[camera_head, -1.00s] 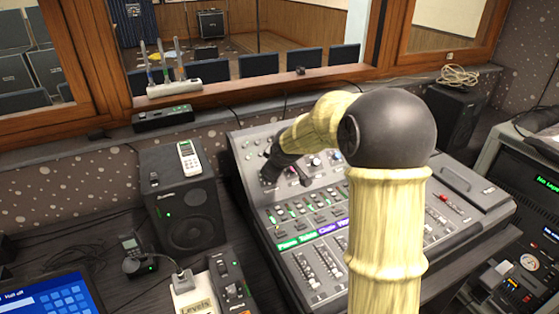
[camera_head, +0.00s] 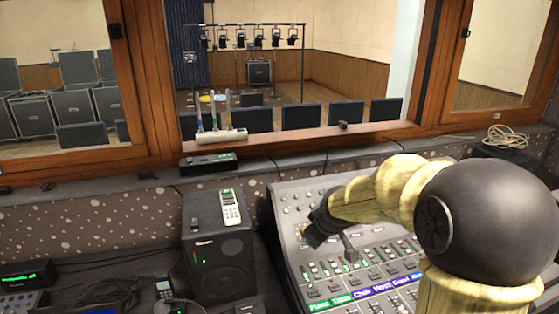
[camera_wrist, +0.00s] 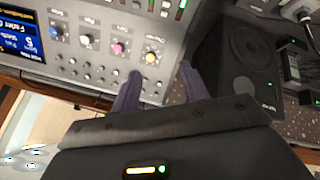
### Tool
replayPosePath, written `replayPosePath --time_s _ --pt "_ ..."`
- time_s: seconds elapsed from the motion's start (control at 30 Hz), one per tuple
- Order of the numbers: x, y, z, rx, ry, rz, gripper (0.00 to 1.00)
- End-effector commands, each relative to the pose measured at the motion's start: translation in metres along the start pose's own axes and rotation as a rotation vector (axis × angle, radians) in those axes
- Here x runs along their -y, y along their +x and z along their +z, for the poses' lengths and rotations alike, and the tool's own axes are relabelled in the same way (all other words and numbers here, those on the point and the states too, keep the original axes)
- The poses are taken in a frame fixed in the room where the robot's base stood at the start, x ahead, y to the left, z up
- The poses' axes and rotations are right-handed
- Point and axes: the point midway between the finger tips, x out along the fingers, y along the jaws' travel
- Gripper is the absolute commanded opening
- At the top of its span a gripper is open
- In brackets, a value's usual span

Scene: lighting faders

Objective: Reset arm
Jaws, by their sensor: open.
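My gripper (camera_head: 318,230) is a dark two-finger gripper at the end of my wood-textured arm. It hangs over the upper left part of the mixing console (camera_head: 285,198). In the wrist view the two fingers of my gripper (camera_wrist: 158,84) stand apart with nothing between them. Beyond them are the console's panel (camera_wrist: 100,60) with coloured knobs and a small blue display. The contact between gripper and console cannot be made out. My arm hides much of the console's right side.
A black speaker (camera_head: 222,265) stands left of the console with a white handheld device (camera_head: 230,207) on top. A window ledge (camera_head: 300,143) runs behind, holding a white strip with upright pens (camera_head: 215,136). Coiled cable (camera_head: 505,137) lies at right. Cables clutter the left desk.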

Motion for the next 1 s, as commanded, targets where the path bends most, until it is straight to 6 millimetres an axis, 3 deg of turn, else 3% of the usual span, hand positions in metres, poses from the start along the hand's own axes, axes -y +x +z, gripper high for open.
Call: replayPosePath --time_s 0.03,0.3,0.4,0.57,1.0 --pt "0.012 -0.015 0.011 0.038 0.049 -0.019 0.45" --pt "0.085 -0.078 0.106 0.276 0.468 -0.09 0.45" --pt "0.104 -0.094 0.131 0.334 0.583 -0.1 0.45" --pt "0.115 -0.1 0.145 0.368 0.648 -0.103 0.45" --pt "0.114 -0.099 0.145 0.366 0.645 -0.103 0.45"
